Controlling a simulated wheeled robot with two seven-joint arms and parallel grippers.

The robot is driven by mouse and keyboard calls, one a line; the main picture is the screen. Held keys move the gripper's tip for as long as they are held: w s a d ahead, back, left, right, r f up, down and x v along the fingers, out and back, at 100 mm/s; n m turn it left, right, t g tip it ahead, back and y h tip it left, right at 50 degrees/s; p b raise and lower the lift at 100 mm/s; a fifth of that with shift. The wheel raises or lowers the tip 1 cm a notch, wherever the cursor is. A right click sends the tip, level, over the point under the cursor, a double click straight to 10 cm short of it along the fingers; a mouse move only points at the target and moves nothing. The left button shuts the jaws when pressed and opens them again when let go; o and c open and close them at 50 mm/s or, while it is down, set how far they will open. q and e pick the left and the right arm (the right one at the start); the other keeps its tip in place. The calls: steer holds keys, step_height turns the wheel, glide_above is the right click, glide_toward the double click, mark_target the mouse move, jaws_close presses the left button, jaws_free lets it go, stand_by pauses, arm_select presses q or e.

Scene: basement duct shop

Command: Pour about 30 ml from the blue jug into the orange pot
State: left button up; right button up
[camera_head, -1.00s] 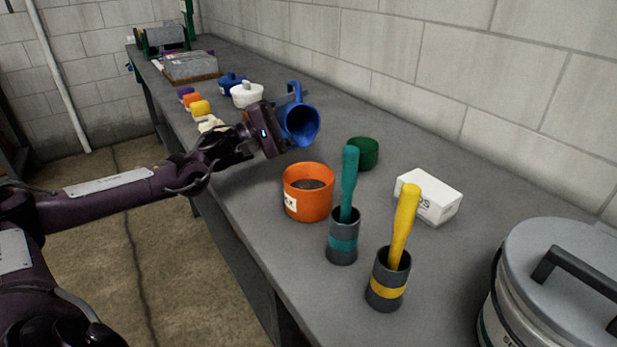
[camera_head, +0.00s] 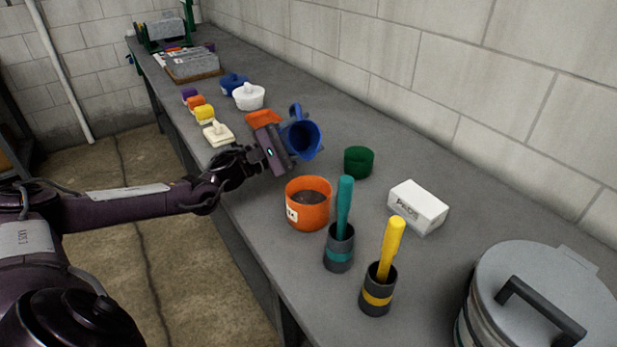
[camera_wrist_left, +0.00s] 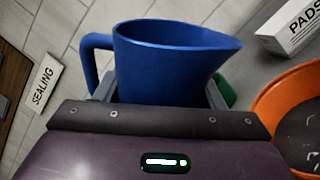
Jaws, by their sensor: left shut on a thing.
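My left gripper (camera_head: 284,146) is shut on the blue jug (camera_head: 304,140) and holds it above the bench, behind the orange pot. The jug is tilted, its open mouth facing the head camera. It also fills the middle of the left wrist view (camera_wrist_left: 168,68), handle to the left and spout to the right. The orange pot (camera_head: 308,216) stands upright on the bench with dark contents; its rim and inside show at the right of the left wrist view (camera_wrist_left: 283,98). No stream from the jug is visible. The jug's liquid level cannot be seen. My right gripper is not in view.
A green cup (camera_head: 358,163) and a white box (camera_head: 417,208) stand right of the pot. Teal-handled (camera_head: 340,250) and yellow-handled (camera_head: 377,290) holders stand in front. A grey-lidded bucket (camera_head: 540,300) is at lower right. An orange lid (camera_head: 262,118) lies behind the gripper.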

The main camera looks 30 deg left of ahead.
mark_target(297, 142)
arm_select(q)
steer(key=shift+s+d+r+n+p, duration=0.1)
steer(key=shift+r+n+p, duration=0.35)
steer(key=shift+n, duration=0.25)
steer(key=shift+f+n+y, duration=0.4)
steer(key=shift+n, duration=0.4)
steer(key=f+n, duration=0.1)
steer(key=n, duration=0.1)
steer(key=a+n+y, duration=0.1)
steer(key=w+a+f+n, duration=0.1)
steer(key=n, duration=0.1)
steer(key=shift+f+n+y, duration=0.3)
steer(key=shift+w+a+f+n+g+p, duration=0.1)
steer(key=shift+a+n+g+p, duration=0.1)
steer(key=shift+n, duration=0.3)
steer(key=shift+w+a+n+g+p, duration=0.1)
steer(key=shift+n+g+p, duration=0.1)
steer(key=shift+n, duration=0.3)
steer(key=shift+w+a+f+n+y, duration=0.15)
steer(key=shift+f+n+y, duration=0.2)
steer(key=shift+n, duration=0.55)
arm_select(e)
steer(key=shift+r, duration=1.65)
